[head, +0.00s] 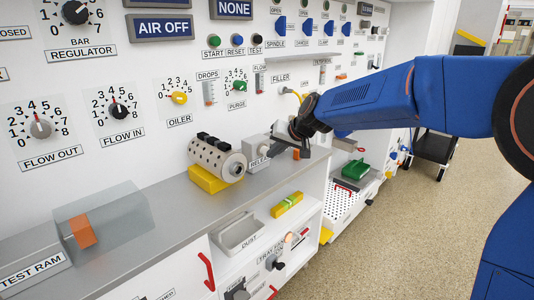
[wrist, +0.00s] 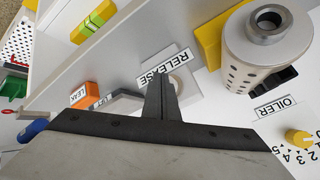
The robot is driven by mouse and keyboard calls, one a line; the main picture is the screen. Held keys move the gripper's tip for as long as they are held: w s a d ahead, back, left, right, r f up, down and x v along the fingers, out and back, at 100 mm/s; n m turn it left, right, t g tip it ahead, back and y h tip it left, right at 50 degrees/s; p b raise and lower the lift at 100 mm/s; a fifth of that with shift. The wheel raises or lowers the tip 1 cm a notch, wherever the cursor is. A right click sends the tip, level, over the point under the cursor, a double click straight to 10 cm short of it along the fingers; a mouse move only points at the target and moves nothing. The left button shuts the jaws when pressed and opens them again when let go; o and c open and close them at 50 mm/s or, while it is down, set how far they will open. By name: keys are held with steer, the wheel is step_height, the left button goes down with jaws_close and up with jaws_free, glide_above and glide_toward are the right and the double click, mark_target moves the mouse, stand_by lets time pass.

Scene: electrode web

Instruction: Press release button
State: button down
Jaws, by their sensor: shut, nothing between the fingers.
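The box labelled RELEASE (head: 256,150) stands on the grey ledge, to the right of the perforated cylinder. In the wrist view the RELEASE label (wrist: 164,68) lies just beyond my fingertips, and a pale round part shows beside it, partly hidden behind the fingers. I take this round part for the button (wrist: 184,86), but cannot tell whether it is touched or pressed. My gripper (wrist: 160,82) is shut and empty, its fingers pointing at the box. In the head view my gripper (head: 280,138) is at the box, its fingertips hard to make out.
The perforated cylinder (head: 216,158) rests on a yellow block (head: 208,179) close by. An orange LEAK block (wrist: 85,96) is close to my gripper. The panel wall with dials rises behind the ledge. A clear cover (head: 120,222) stands at the ledge's near left.

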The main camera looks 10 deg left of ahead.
steer(key=shift+w+a, duration=0.3)
steer(key=shift+a, duration=0.1)
stand_by(0.6)
steer(key=shift+s+d, duration=0.15)
steer(key=shift+d, duration=0.05)
steer(key=shift+s+d, duration=0.6)
steer(key=shift+d, duration=0.15)
steer(key=shift+d, duration=0.1)
steer(key=shift+s+d, duration=0.8)
steer(key=shift+d, duration=0.15)
steer(key=shift+s+d, duration=0.75)
steer(key=shift+d, duration=0.2)
steer(key=s+d+h, duration=0.3)
steer(key=s+d, duration=1.4)
steer(key=s, duration=0.1)
steer(key=s+d+f+h, duration=0.1)
steer(key=s+d+f, duration=0.1)
steer(key=s+d, duration=0.2)
steer(key=s+d+f+m+g+h, duration=0.1)
steer(key=s+d+f, duration=0.2)
steer(key=s, duration=0.6)
steer(key=s+d+f+h, duration=0.1)
steer(key=s+d+f, duration=0.1)
steer(key=s+d, duration=0.5)
steer(key=shift+s+f+m, duration=0.2)
steer(key=shift+f+m, duration=0.2)
